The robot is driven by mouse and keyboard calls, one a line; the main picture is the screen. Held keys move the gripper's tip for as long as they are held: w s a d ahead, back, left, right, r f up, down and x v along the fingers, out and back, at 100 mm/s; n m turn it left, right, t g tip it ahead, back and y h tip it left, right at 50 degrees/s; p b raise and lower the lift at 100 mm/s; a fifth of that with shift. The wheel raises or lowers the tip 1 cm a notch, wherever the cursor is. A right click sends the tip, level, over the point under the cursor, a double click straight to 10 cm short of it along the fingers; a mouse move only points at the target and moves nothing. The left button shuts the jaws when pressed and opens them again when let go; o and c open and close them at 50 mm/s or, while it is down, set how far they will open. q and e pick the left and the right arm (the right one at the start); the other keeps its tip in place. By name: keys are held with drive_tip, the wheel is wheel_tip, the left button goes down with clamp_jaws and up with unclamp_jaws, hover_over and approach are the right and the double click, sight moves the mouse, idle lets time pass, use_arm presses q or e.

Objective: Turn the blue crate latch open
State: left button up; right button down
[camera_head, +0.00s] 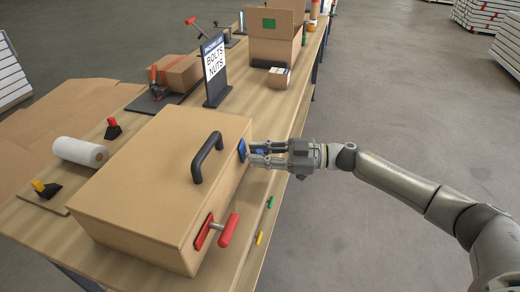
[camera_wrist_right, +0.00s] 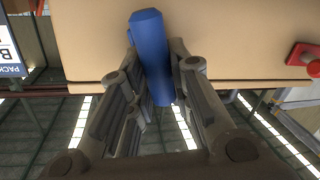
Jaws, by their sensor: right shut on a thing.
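The tan crate (camera_head: 150,170) stands on the wooden table with its lid down and a black handle (camera_head: 207,157) on top. The blue latch (camera_head: 242,150) is on the crate's right side, partly hidden by my right gripper (camera_head: 254,154). In the right wrist view the blue latch handle (camera_wrist_right: 149,50) lies between the two fingers of my right gripper (camera_wrist_right: 158,75), which is shut on it. A red latch (camera_head: 220,231) is on the same side of the crate, nearer the front; part of it shows in the right wrist view (camera_wrist_right: 304,57). My left gripper is not in view.
A black sign (camera_head: 215,72) reading "BOLTS NUTS" stands behind the crate. A white roll (camera_head: 80,151) lies to its left. Cardboard boxes (camera_head: 275,50) stand at the back. Small green and yellow pieces lie near the table's right edge.

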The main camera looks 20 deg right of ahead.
drive_tip(key=n, duration=0.1)
drive_tip(key=n+h+p, duration=0.1)
drive_tip(key=n, duration=0.1)
drive_tip(key=shift+s+a+f, duration=0.1)
drive_tip(key=shift+s+a, duration=0.1)
drive_tip(key=shift+s, duration=0.1)
drive_tip(key=n, duration=0.1)
drive_tip(key=n+p, duration=0.1)
drive_tip(key=n, duration=0.1)
drive_tip(key=shift+s+a+f+n+t+h, duration=0.1)
drive_tip(key=shift+s+f+n+t+h, duration=0.1)
drive_tip(key=shift+f+n+t+h, duration=0.1)
drive_tip(key=n, duration=0.3)
drive_tip(key=shift+s+f+t+h+p, duration=0.1)
drive_tip(key=shift+f+t+h+p, duration=0.2)
drive_tip(key=shift+h, duration=0.1)
drive_tip(key=shift+f+n+t+h, duration=0.3)
drive_tip(key=shift+n+t, duration=0.1)
drive_tip(key=shift+n, duration=0.9)
drive_tip(key=c, duration=1.4)
unclamp_jaws()
drive_tip(key=shift+c, duration=0.2)
drive_tip(key=shift+o, duration=0.6)
drive_tip(key=shift+r, duration=0.1)
